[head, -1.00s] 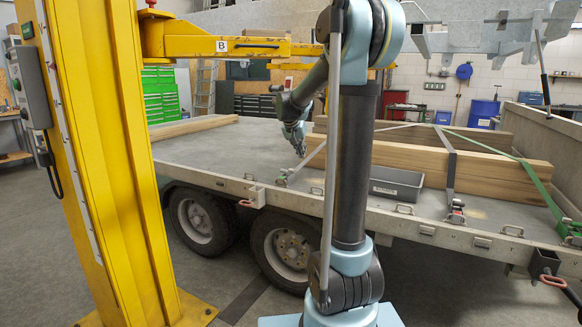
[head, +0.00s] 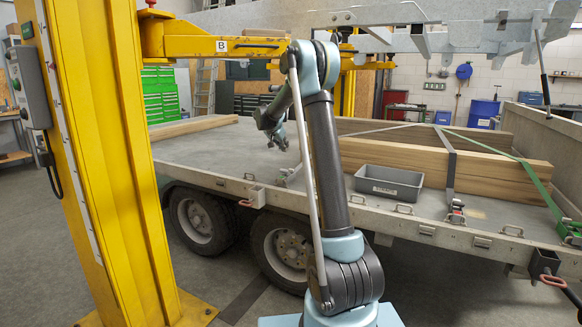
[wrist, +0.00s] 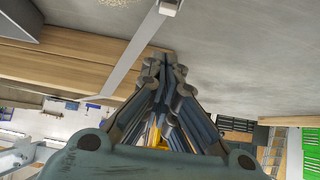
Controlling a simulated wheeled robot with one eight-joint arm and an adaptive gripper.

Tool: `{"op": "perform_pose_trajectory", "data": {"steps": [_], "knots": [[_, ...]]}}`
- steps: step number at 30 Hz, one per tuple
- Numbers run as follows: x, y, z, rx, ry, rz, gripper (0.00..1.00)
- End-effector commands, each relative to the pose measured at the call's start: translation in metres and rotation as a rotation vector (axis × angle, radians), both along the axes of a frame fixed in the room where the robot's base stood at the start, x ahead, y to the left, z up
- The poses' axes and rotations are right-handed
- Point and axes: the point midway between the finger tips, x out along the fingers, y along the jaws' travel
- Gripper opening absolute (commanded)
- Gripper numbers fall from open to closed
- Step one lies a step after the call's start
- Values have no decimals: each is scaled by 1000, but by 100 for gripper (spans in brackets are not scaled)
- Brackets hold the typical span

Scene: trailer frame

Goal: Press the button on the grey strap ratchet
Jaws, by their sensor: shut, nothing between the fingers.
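Three straps cross the trailer's near edge. A dark grey strap (head: 452,165) runs over the beams to a ratchet (head: 455,212) right of the tray. A pale strap ends in a small fitting (head: 283,182) left of my arm. My gripper (head: 284,146) is above the bed, beyond the pale strap's fitting and well left of the dark grey ratchet. In the wrist view my gripper (wrist: 163,60) is shut and empty, beside a pale strap (wrist: 135,48).
A grey tray (head: 389,183) stands before the timber beams (head: 500,174). A yellow lift post (head: 100,150) stands at the left. A metal frame (head: 470,40) hangs over the trailer. The left part of the bed (head: 200,157) is clear.

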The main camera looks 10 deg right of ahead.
Motion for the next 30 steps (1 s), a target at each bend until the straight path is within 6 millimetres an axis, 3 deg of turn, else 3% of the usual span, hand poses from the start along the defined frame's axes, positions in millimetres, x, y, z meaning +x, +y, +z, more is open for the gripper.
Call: {"op": "perform_pose_trajectory", "data": {"steps": [11,26,30], "knots": [[10,-7,-12,-1,2,0,0],[58,-42,-72,1,1,0,0],[57,-41,-92,0,0,1,0]]}}
